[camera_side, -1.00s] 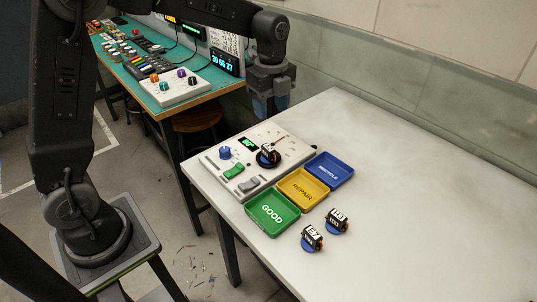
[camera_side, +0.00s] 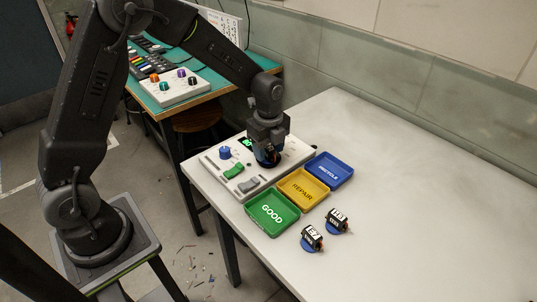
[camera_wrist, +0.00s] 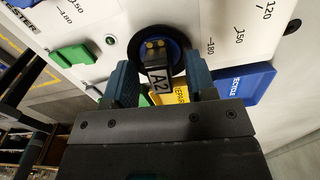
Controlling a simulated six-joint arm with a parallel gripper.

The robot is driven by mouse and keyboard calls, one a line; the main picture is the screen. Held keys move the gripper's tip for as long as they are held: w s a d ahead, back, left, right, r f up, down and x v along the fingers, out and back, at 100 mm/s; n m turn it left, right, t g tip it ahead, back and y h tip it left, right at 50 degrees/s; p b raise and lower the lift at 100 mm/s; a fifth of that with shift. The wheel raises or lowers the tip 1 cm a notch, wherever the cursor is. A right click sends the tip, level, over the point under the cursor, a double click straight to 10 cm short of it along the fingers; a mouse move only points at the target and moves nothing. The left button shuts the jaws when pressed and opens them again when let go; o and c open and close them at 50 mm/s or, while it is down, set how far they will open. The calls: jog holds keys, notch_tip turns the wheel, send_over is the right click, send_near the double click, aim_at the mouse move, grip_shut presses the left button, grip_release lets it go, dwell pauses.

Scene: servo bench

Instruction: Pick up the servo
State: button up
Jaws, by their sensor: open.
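A dark servo with a white label reading A2 (camera_wrist: 158,80) sits in the round black socket of the tester panel (camera_wrist: 90,25). In the side view my gripper hides most of this servo. My gripper (camera_wrist: 162,76) is open and low over the tester, with one blue-grey finger on either side of the servo. I cannot tell whether the fingers touch it. In the side view my gripper (camera_side: 267,158) points straight down at the tester. Two more labelled servos, a nearer one (camera_side: 312,236) and a farther one (camera_side: 338,217), rest on blue bases on the table.
A green GOOD tray (camera_side: 272,233), a yellow REPAIR tray (camera_side: 284,199) and a blue RECYCLE tray (camera_side: 348,166) line the tester's right side. The tester has a blue knob (camera_side: 224,153) and green switch (camera_side: 233,172). The table's right part (camera_side: 430,190) is clear.

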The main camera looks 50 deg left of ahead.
jog(key=shift+f, duration=0.2)
grip_shut()
dwell(0.4)
